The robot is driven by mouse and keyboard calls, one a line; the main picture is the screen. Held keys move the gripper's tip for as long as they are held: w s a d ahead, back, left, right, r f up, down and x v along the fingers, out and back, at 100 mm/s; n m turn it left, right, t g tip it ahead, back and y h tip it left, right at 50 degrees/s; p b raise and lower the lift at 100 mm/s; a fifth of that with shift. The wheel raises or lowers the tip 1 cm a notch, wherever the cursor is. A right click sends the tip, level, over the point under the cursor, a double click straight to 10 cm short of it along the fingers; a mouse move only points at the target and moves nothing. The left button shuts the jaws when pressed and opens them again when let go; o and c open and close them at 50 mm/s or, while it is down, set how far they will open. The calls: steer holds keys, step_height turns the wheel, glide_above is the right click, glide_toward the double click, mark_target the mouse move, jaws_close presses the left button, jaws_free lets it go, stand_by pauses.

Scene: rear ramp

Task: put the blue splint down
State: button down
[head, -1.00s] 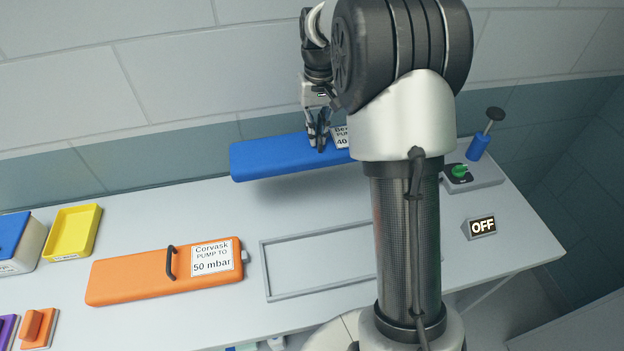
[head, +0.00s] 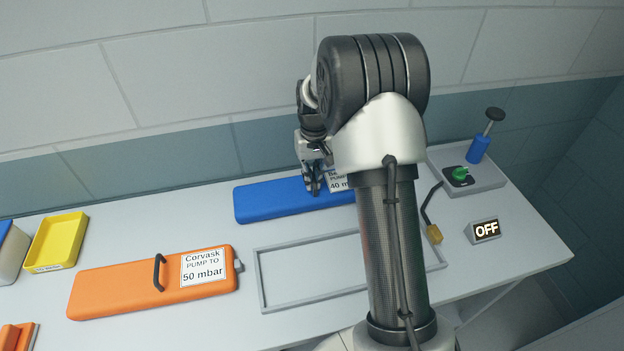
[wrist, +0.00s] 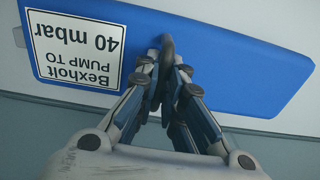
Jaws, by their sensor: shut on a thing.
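The blue splint (head: 270,201) is a long flat blue piece at the back of the table, behind the grey frame outline. Its label reads "Bexholt PUMP TO 40 mbar" in the wrist view (wrist: 75,48). My gripper (head: 313,190) is above the splint, and in the wrist view (wrist: 167,75) its fingers are shut on the splint's dark handle (wrist: 167,50). The splint looks level and low over the table or on it; I cannot tell if it touches. My arm hides its right end in the head view.
An orange splint (head: 140,284) labelled "Corvask" lies front left. An empty grey frame outline (head: 262,285) is in the middle. A yellow tray (head: 58,240) stands at left. A pump unit with green knob (head: 460,174), a yellow connector (head: 434,234) and an "OFF" display (head: 485,230) are at right.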

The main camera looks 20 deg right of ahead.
steer(key=c, duration=1.7)
jaws_free()
